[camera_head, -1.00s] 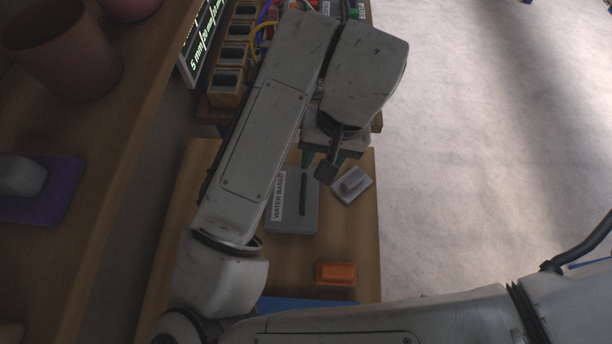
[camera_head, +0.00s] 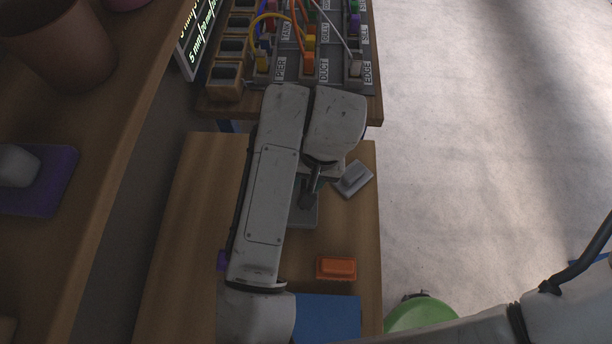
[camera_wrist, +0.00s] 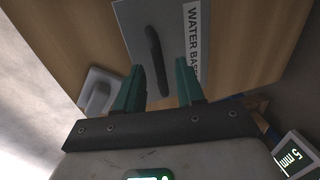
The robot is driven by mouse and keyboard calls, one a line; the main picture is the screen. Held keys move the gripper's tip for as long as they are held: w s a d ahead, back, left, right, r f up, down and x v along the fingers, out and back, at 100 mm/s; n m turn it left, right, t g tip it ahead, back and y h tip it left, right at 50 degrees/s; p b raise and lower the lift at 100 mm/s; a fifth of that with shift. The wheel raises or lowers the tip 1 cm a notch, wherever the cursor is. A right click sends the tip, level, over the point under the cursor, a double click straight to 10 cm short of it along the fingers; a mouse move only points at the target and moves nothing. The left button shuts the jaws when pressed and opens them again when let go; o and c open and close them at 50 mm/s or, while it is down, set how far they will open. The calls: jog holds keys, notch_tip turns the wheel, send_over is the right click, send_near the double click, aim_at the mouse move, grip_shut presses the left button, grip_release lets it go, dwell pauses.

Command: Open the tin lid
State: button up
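A flat grey tin lid (camera_wrist: 180,18) with a WATER BASED label and a long dark handle (camera_wrist: 155,50) shows at the top of the wrist view. In the head view, only a corner of the grey lid (camera_head: 304,214) shows past my arm. My gripper (camera_wrist: 160,68) has its two green fingers apart, one toward each side of the dark handle. Nothing is clamped between them. I cannot tell how far the fingertips stand above the lid. In the head view my arm hides the fingers and the label.
A small grey block with a raised grip (camera_head: 353,179) lies right of the lid. An orange block (camera_head: 336,268) and a blue panel (camera_head: 328,318) are nearer. A board of plugs and cables (camera_head: 310,65) stands beyond. The wooden bench (camera_head: 190,230) is clear at left.

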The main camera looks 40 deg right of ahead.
jog(key=shift+c, duration=0.4)
grip_shut()
